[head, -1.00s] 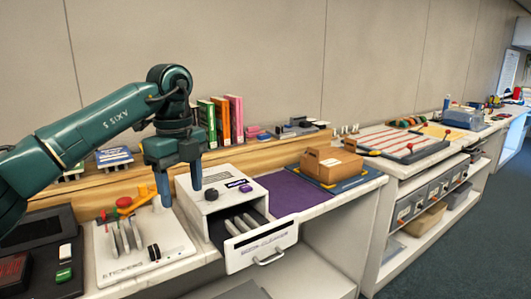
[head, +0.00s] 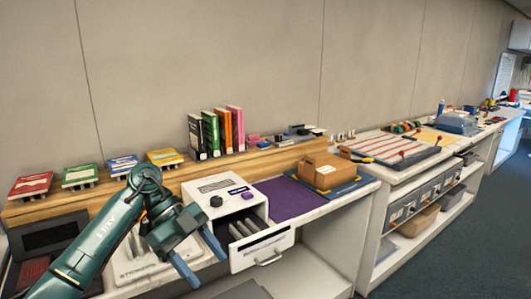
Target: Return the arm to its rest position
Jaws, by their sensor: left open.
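My left arm comes in from the lower left of the head view, its teal links bent at the elbow. My left gripper (head: 205,264) is open and empty, with its two blue-grey fingers pointing down and right. It is in front of the white box with a drawer (head: 222,206), to the left of the drawer front. The drawer (head: 262,250) is pulled out and holds several grey pieces. My right gripper is not in view.
A white board (head: 125,268) lies partly behind my arm. A purple mat (head: 292,200) and a cardboard box (head: 320,172) are to the right. Upright books (head: 214,135) and several small coloured stands line the wooden ledge (head: 100,190). Open floor (head: 470,240) lies at right.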

